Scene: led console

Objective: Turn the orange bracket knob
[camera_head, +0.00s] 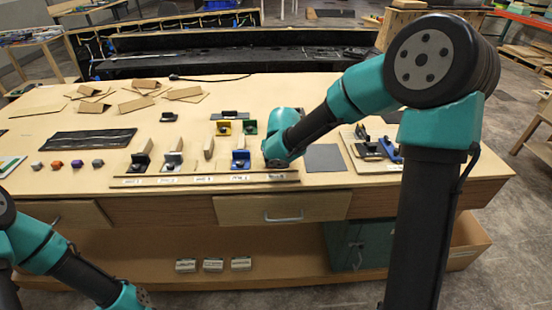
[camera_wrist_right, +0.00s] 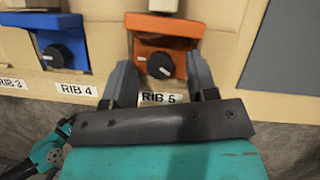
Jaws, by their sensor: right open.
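The orange bracket (camera_wrist_right: 168,30) stands upright behind the label RIB 5 in the right wrist view. Its black round knob (camera_wrist_right: 160,65) with a white pointer mark faces my gripper. My right gripper (camera_wrist_right: 158,62) is open, with one finger to the left of the knob and one to the right. Whether either finger touches the knob cannot be told. In the head view my right wrist (camera_head: 278,150) is low over the table and hides the orange bracket. My left arm (camera_head: 85,275) is at the lower left, its fingers out of view.
A blue bracket (camera_wrist_right: 60,40) with its own knob stands to the left; it also shows in the head view (camera_head: 240,158). A label strip (camera_head: 200,180) runs along the front. A dark grey mat (camera_head: 324,158) lies right of my gripper. Small coloured parts (camera_head: 77,163) lie at left.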

